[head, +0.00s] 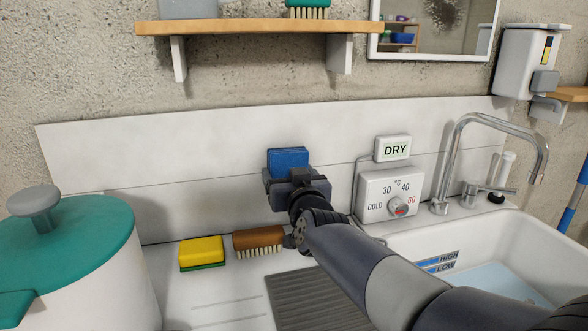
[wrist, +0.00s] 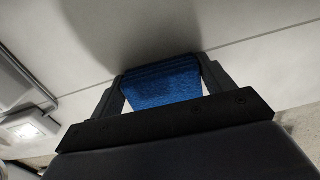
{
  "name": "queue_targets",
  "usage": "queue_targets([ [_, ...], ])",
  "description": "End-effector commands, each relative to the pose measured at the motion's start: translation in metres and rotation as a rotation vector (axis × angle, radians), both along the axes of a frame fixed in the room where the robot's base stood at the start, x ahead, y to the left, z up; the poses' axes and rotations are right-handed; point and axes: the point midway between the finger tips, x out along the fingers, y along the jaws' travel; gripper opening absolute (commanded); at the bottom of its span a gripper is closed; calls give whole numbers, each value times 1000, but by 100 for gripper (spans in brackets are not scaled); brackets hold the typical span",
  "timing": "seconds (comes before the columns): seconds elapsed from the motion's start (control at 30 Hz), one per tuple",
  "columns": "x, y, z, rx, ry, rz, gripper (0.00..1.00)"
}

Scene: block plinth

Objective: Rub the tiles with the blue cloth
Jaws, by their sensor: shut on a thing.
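The blue cloth (head: 288,159) is a folded pad held in my gripper (head: 292,176), in front of the white tiles (head: 230,130) behind the counter. In the wrist view the cloth (wrist: 162,86) sits between the two dark fingers of my gripper (wrist: 165,95). Its far edge is at or very close to the tile face (wrist: 225,25), where a shadow falls; I cannot tell for sure whether it touches. The tiles look pale and plain, with a seam running across them.
A yellow sponge (head: 202,251) and a wooden brush (head: 259,240) lie on the counter below. A dial box (head: 391,194) and DRY sign (head: 393,149) are right of my gripper, then the tap (head: 455,160) and sink (head: 500,245). A teal-lidded pot (head: 75,235) stands left; a shelf (head: 258,26) hangs above.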

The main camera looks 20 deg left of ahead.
Motion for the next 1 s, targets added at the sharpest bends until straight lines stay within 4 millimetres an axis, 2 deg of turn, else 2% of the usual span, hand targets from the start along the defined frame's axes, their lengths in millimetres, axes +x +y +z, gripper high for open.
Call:
queue_targets([
  [0.27,-4,1,-2,-3,1,7,51],
  [0.8,-43,-35,0,1,-1,2,51],
  [1.0,-47,-38,-1,-1,1,2,51],
])
